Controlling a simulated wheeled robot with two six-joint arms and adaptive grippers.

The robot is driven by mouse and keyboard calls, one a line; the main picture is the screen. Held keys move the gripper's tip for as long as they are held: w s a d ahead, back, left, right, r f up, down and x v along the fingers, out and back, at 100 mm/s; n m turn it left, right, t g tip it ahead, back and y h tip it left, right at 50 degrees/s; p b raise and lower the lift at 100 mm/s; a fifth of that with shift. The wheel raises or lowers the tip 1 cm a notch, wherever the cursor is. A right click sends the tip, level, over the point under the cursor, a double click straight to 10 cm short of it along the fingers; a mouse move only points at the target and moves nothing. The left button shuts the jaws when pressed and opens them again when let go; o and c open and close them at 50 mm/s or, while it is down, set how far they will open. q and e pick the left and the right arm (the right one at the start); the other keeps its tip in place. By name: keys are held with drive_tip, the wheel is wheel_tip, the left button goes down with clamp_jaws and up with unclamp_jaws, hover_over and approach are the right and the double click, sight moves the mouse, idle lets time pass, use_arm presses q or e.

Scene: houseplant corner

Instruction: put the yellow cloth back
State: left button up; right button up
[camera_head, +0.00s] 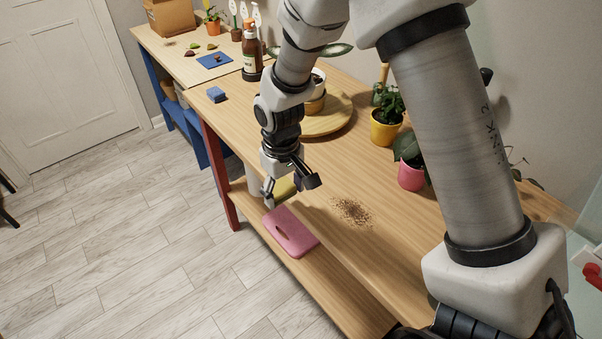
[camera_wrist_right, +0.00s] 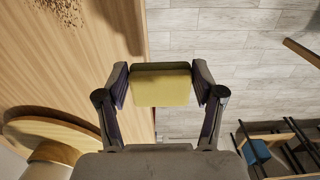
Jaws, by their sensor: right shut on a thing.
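My right gripper (camera_head: 290,187) is shut on the yellow cloth (camera_head: 284,189), which is partly hidden by the fingers in the head view. In the right wrist view the yellow cloth (camera_wrist_right: 161,86) sits between the two fingers of the right gripper (camera_wrist_right: 161,88). The gripper holds it at the front edge of the wooden table (camera_head: 330,180). A pink cloth or pad (camera_head: 292,231) with a dark mark lies on the lower shelf (camera_head: 325,275), below the gripper. My left gripper does not show.
Spilled soil (camera_head: 352,210) lies on the tabletop right of the gripper. A round wooden board (camera_head: 330,122) bears a pot. Plants in a yellow pot (camera_head: 384,131) and a pink pot (camera_head: 410,176) stand behind.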

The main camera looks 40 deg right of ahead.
drive_tip(key=w+d, duration=0.1)
drive_tip(key=d, duration=0.2)
drive_tip(key=w+d+p, duration=0.1)
drive_tip(key=w+d, duration=0.1)
drive_tip(key=w+d+f, duration=0.1)
drive_tip(key=w+d, duration=0.1)
drive_tip(key=d, duration=0.1)
drive_tip(key=shift+d+p, duration=0.3)
drive_tip(key=shift+w+d+f, duration=0.15)
drive_tip(key=shift+f, duration=0.1)
drive_tip(key=shift+a+f+p, duration=0.2)
drive_tip(key=shift+f+p, duration=0.2)
drive_tip(key=shift+f, duration=0.75)
drive_tip(key=shift+d+f, duration=0.1)
drive_tip(key=shift+f, duration=0.35)
drive_tip(key=shift+f, duration=0.1)
drive_tip(key=o, duration=1.2)
wheel_tip(320, 180, up, 12)
drive_tip(key=b, duration=0.1)
drive_tip(key=shift+r+b, duration=0.2)
drive_tip(key=shift+b, duration=0.1)
